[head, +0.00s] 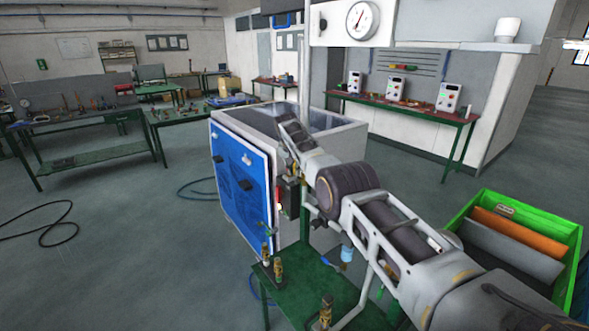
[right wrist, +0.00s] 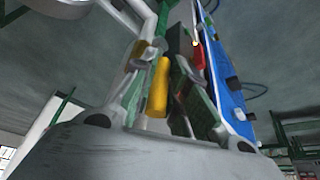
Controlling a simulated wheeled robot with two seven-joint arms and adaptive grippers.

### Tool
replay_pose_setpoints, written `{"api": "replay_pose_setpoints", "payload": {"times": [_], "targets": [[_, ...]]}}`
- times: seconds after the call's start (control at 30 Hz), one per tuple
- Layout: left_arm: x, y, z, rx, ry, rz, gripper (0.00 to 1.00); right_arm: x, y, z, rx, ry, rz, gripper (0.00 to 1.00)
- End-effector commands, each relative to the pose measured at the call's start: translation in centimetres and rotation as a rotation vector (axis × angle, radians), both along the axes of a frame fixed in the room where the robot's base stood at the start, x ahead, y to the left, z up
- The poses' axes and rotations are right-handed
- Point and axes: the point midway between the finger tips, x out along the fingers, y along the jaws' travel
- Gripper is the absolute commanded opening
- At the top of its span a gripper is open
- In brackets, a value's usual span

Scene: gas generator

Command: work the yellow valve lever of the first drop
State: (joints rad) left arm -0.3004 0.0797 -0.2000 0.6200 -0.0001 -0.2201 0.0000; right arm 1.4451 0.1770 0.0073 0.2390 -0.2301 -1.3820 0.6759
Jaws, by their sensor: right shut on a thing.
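The yellow valve lever (right wrist: 158,88) shows in the right wrist view, between the two fingers of my right gripper (right wrist: 166,75). The gripper is shut on it. In the head view my right gripper (head: 290,135) reaches in from the lower right to the near side of the generator cabinet (head: 335,135). There the lever is hidden behind my arm and gripper. The cabinet has a blue door panel (head: 241,170), which also shows at the right of the right wrist view (right wrist: 222,75). My left gripper is not in view.
A green stand (head: 305,290) with brass fittings (head: 278,270) is in front of the cabinet. A green crate (head: 568,225) with panels stands at right. A gauge box (head: 355,22) hangs above. Black hose (head: 50,225) lies on open floor at left.

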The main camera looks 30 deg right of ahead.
Motion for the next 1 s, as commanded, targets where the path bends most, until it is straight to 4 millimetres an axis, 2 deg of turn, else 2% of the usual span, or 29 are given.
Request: {"api": "replay_pose_setpoints", "payload": {"times": [0.67,0.7,0.83,0.87,1.0], "targets": [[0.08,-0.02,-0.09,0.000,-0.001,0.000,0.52,-0.16,0.07,-0.11,0.000,0.011,0.001,0.00],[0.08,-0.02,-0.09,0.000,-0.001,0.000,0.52,-0.17,0.08,-0.11,0.000,0.011,0.001,0.18],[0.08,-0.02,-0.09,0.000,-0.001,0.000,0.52,-0.16,0.07,-0.11,0.000,0.011,0.001,0.35],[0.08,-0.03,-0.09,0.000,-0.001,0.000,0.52,-0.16,0.06,-0.10,0.000,0.011,0.001,0.37],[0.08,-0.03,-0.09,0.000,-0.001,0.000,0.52,-0.15,0.05,-0.07,-0.001,0.010,0.000,0.37]]}}
